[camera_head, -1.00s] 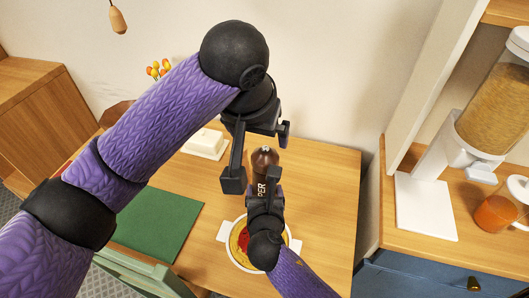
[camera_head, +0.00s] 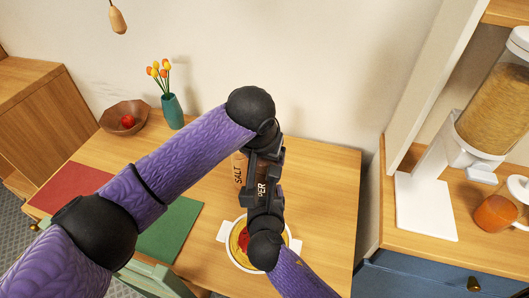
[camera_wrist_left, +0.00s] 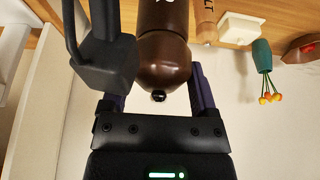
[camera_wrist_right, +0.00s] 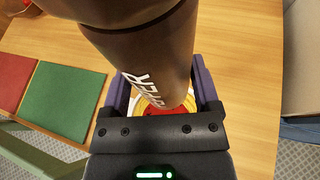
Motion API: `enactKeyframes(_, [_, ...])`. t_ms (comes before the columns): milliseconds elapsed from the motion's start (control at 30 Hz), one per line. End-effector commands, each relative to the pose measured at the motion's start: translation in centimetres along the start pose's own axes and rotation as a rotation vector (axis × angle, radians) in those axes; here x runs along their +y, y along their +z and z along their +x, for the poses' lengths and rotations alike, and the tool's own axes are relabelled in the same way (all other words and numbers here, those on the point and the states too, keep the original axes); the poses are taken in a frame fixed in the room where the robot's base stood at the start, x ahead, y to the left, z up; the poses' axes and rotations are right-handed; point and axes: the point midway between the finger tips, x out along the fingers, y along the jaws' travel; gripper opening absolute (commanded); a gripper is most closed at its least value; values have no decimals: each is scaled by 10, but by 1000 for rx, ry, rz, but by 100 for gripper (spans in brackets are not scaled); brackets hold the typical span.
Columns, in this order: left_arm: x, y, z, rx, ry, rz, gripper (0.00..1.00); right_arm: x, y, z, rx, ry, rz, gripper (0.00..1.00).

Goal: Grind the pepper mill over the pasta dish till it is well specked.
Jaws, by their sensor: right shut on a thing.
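The dark brown pepper mill (camera_head: 262,190) stands upright over the pasta dish (camera_head: 237,262), partly hidden by my grippers. My right gripper (camera_head: 264,200) is shut around its body, whose lettering shows in the right wrist view (camera_wrist_right: 150,60). My left gripper (camera_head: 264,155) is at the mill's top. In the left wrist view the mill's domed head (camera_wrist_left: 163,70) lies between its open fingers, with gaps at the sides. The dish is white with two handles and holds yellow pasta with red sauce. My right gripper covers much of it, and I cannot make out pepper specks.
A light wooden salt mill (camera_head: 239,168) stands close behind my left gripper. A white butter dish (camera_wrist_left: 240,28) shows in the left wrist view. A tulip vase (camera_head: 172,110), wooden bowl (camera_head: 124,118) and green mat (camera_head: 170,228) are at left. The table's right side is clear.

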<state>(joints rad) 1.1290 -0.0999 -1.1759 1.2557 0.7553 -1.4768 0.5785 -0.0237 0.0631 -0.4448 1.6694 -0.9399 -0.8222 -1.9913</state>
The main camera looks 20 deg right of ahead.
Motion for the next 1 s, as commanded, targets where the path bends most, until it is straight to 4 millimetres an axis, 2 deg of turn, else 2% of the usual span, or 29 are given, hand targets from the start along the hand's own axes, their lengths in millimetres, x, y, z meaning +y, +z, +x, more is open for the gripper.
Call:
enactKeyframes(33, [0, 0, 0, 0, -1, -1, 34, 0, 0, 0, -1, -1, 1, 0])
enactKeyframes(100, [-1, 0, 0, 0, -1, -1, 20, 0, 0, 0, 0, -1, 1, 0])
enactKeyframes(133, [-1, 0, 0, 0, -1, -1, 17, 0, 0, 0, 0, -1, 1, 0])
enactKeyframes(433, [-1, 0, 0, -2, 98, 225, 17, 0, 0, 0, 0, -1, 1, 0])
enactKeyframes(733, [-2, 0, 0, -1, 108, 252, 17, -1, 0, 0, 0, -2, 1, 0])
enactKeyframes(767, [-2, 0, 0, -1, 108, 252, 78, -1, 0, 0, 0, -2, 1, 0])
enactKeyframes(867, [-1, 0, 0, -1, 108, 252, 99, 0, 0, 0, 0, -2, 1, 0])
enactKeyframes(1000, [-1, 0, 0, -1, 108, 252, 100, 0, 0, 0, 0, -1, 1, 0])
